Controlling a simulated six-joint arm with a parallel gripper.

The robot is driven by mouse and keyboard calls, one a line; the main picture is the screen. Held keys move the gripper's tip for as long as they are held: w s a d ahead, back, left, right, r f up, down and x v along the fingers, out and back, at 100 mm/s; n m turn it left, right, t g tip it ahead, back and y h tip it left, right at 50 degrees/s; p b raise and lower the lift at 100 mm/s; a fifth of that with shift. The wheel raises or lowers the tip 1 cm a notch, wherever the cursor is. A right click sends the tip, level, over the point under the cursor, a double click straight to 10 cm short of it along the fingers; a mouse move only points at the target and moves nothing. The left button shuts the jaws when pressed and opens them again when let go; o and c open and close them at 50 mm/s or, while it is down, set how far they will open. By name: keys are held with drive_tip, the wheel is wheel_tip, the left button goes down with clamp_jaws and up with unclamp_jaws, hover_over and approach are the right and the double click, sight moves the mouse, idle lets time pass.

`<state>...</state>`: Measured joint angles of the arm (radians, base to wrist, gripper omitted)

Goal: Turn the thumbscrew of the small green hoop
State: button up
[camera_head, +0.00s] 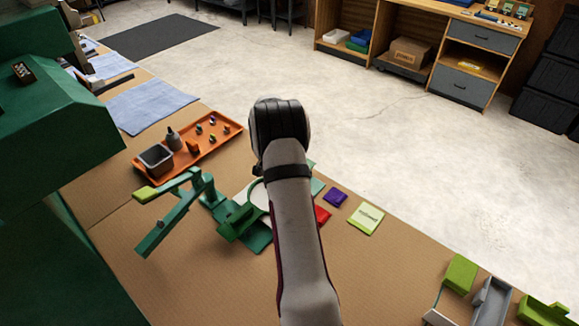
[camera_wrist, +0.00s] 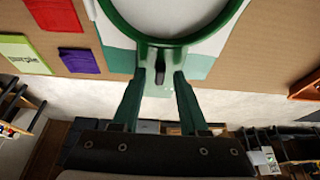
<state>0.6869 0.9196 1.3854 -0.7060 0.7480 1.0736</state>
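The small green hoop (camera_wrist: 165,42) holds pale fabric and fills the top of the wrist view. A small dark thumbscrew (camera_wrist: 160,69) sticks out from its rim. My gripper (camera_wrist: 161,77) has its two green fingers apart, one on each side of the thumbscrew, with gaps showing between. I cannot tell how the fingertips sit in depth relative to it. In the head view my arm covers the gripper, the thumbscrew and much of the hoop. A green stand (camera_head: 190,200) with a hinged arm is at the left of the hoop.
An orange tray (camera_head: 148,178) with a grey cup and small items lies behind the stand. Red (camera_head: 322,215), purple (camera_head: 336,197) and lime (camera_head: 366,218) flat pieces lie right of my arm. Green and grey containers (camera_head: 490,300) stand at the front right. Bare tabletop lies between.

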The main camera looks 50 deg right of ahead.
clamp_jaws()
